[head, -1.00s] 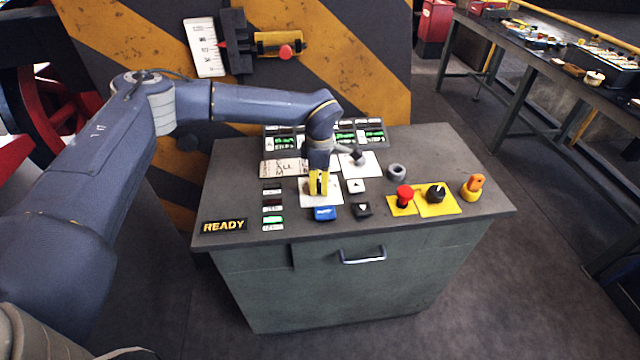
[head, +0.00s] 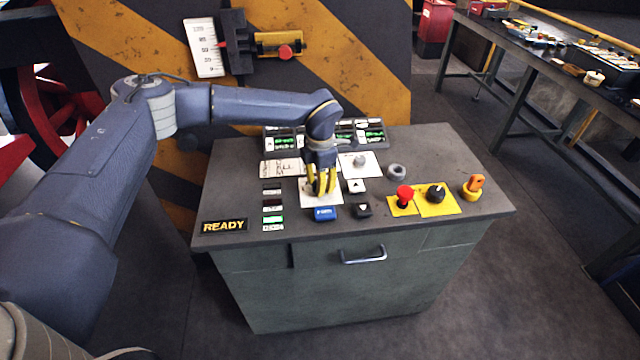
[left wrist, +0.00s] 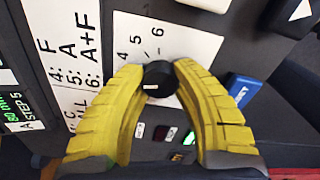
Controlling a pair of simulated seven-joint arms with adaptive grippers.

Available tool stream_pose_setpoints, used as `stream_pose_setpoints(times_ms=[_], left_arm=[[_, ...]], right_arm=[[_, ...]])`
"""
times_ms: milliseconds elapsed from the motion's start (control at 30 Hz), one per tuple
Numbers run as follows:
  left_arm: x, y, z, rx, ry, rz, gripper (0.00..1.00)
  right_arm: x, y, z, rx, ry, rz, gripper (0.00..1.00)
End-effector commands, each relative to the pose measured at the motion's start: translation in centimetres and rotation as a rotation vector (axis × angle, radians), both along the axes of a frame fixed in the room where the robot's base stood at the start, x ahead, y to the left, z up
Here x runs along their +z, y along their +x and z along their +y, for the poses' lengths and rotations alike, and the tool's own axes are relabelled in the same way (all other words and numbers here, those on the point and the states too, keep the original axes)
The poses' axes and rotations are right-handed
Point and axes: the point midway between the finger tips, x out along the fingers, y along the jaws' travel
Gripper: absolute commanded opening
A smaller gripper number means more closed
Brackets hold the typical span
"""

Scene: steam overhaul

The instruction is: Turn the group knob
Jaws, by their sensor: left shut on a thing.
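The group knob (left wrist: 158,84) is a black round knob on a white plate (left wrist: 190,42) with numbers along its edge, seen in the left wrist view. My left gripper (left wrist: 158,78) has its two yellow fingers closed on the knob from both sides. In the head view my left gripper (head: 321,188) points down onto the same white plate (head: 333,199), and its fingers hide the knob there. A printed legend card (left wrist: 72,62) with lines such as "4: F" and "5: A" lies beside the plate. My right gripper is not in view.
A READY sign (head: 224,226) is at the left edge.

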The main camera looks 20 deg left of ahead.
Motion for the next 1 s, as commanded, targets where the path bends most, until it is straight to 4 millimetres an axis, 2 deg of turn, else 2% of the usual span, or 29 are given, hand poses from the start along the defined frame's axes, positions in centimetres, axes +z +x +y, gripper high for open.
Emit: stream_pose_setpoints(times_ms=[367, 400, 633, 667, 1000], left_arm=[[-0.05, -0.02, -0.03, 0.003, 0.0, 0.0, 0.0], [-0.05, -0.02, -0.03, 0.003, 0.0, 0.0, 0.3], [-0.03, -0.02, -0.03, 0.003, 0.0, 0.0, 0.57], [-0.02, -0.01, -0.02, 0.003, 0.0, 0.0, 0.59], [0.54, 0.05, -0.01, 0.003, 0.0, -0.001, 0.59]], right_arm=[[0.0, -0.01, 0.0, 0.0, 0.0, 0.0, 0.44], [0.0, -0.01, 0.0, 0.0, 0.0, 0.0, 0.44], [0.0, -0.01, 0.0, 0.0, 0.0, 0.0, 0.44], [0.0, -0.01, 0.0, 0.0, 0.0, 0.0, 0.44], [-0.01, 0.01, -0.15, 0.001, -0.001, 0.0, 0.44]])
